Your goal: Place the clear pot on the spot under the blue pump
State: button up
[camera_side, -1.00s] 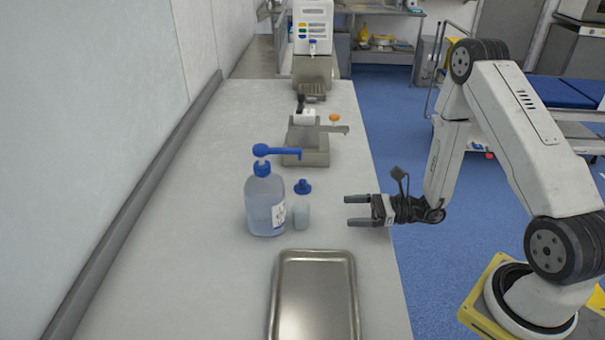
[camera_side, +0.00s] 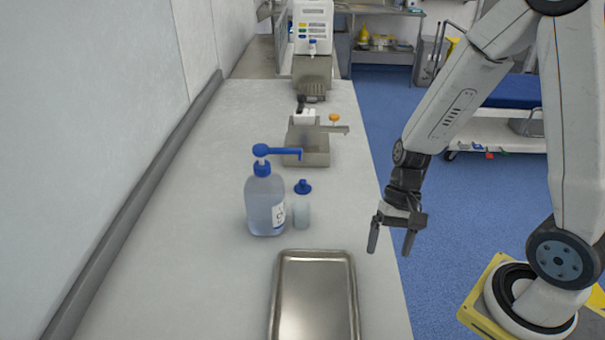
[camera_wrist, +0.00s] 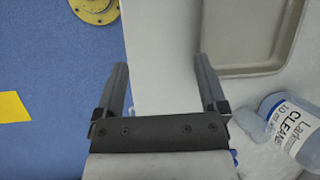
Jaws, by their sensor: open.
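The clear pot (camera_side: 302,216) is a small translucent container with a blue top, upright on the bench. It stands just right of a larger clear bottle (camera_side: 265,212) with a blue pump (camera_side: 275,151). The pump's spout points right, and its tip appears above the pot in the picture; I cannot tell whether the pot is directly below it. My gripper (camera_side: 390,250) is open and empty, pointing down near the bench's right edge, apart from the pot. In the wrist view my gripper (camera_wrist: 161,65) has nothing between its fingers; the labelled bottle (camera_wrist: 294,128) is at lower right.
A metal tray (camera_side: 278,290) lies at the front of the bench; its rim (camera_wrist: 212,62) shows in the wrist view. A grey device (camera_side: 310,158) stands behind the pump bottle, with a white machine (camera_side: 313,28) farther back. The bench's left side is clear.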

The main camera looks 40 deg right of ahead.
jog(key=w+d+r+n+t+h, duration=0.2)
jog(key=w+r+n+t+h, duration=0.2)
jog(key=n, duration=0.3)
jog(key=shift+r+n+t+h, duration=0.3)
jog(key=shift+r+t+h, duration=0.1)
jog(key=shift+r, duration=0.15)
